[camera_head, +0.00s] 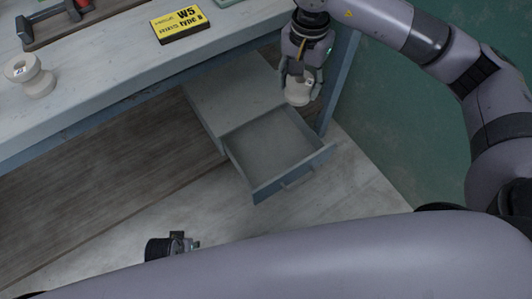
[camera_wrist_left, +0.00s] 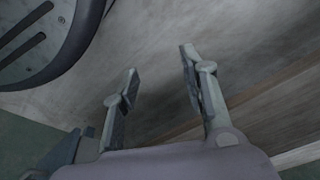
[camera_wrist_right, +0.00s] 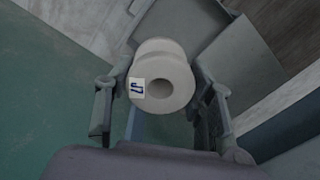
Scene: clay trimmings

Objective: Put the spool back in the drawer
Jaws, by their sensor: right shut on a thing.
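My right gripper (camera_head: 301,82) is shut on a pale spool (camera_head: 298,96). It holds the spool above the back right side of the open drawer (camera_head: 270,148). In the right wrist view the spool (camera_wrist_right: 162,62) sits between the two fingers (camera_wrist_right: 162,112), its round end with a centre hole facing the camera. A small white label with a blue mark is on it. The drawer is pulled out of a grey cabinet under the table, and its visible floor is bare. My left gripper (camera_wrist_left: 158,85) is open and empty in the left wrist view, over the floor.
A second pale labelled spool (camera_head: 30,76) stands on the table (camera_head: 110,72) at the left. A yellow box (camera_head: 179,23) and a tool tray (camera_head: 95,14) lie further back. A table leg (camera_head: 338,75) and a green wall (camera_head: 400,120) are close to the right of the drawer.

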